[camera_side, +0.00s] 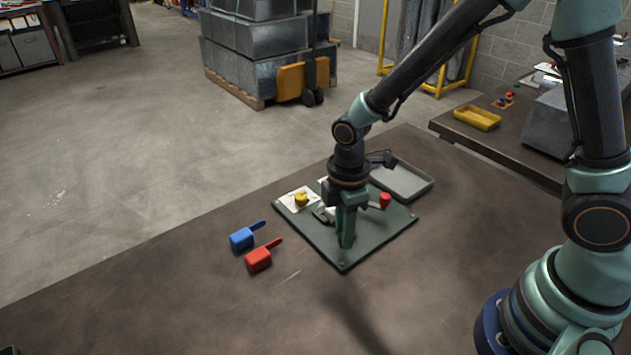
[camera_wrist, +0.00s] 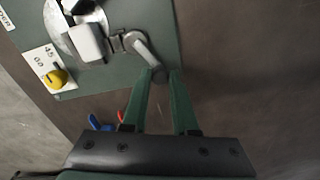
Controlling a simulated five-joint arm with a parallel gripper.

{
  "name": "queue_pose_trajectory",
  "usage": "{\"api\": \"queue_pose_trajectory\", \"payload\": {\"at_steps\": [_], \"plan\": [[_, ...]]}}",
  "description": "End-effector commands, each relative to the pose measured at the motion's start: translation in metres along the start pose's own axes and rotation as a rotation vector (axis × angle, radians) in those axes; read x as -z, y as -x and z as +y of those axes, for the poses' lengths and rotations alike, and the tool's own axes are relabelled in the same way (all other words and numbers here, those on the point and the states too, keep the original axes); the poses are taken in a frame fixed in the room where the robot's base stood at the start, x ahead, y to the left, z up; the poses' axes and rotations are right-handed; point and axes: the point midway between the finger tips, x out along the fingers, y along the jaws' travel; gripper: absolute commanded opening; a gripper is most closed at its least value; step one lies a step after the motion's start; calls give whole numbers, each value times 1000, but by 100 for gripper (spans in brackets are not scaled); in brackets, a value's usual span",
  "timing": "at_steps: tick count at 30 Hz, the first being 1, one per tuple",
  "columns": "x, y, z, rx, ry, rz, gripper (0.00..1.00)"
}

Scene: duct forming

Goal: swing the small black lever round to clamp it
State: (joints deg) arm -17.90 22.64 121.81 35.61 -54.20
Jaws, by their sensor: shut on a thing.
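The lever (camera_wrist: 140,46) is a short bent arm, greyish in the wrist view, pivoting beside a pale block (camera_wrist: 88,42) on a round metal disc. Its dark end lies between the tips of my gripper (camera_wrist: 161,73). My gripper is shut on that end, with its two green fingers on either side. In the side view my gripper (camera_side: 347,242) points straight down over the dark green plate (camera_side: 380,239), and its fingers hide the lever there. The plate also shows in the wrist view (camera_wrist: 110,72).
A yellow knob (camera_side: 301,199) on a white scale card and a red knob (camera_side: 385,201) flank my gripper. A grey tray (camera_side: 404,180) lies behind. Blue (camera_side: 242,238) and red (camera_side: 258,260) handled pieces lie left of the plate. The table's front is clear.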

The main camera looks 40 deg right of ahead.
Motion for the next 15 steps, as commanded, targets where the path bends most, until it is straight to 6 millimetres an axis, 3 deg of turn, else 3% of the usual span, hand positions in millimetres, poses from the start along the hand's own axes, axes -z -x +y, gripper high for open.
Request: {"api": "queue_pose_trajectory", "payload": {"at_steps": [15], "plan": [[12,1,17,-3,-387,3,0]]}}
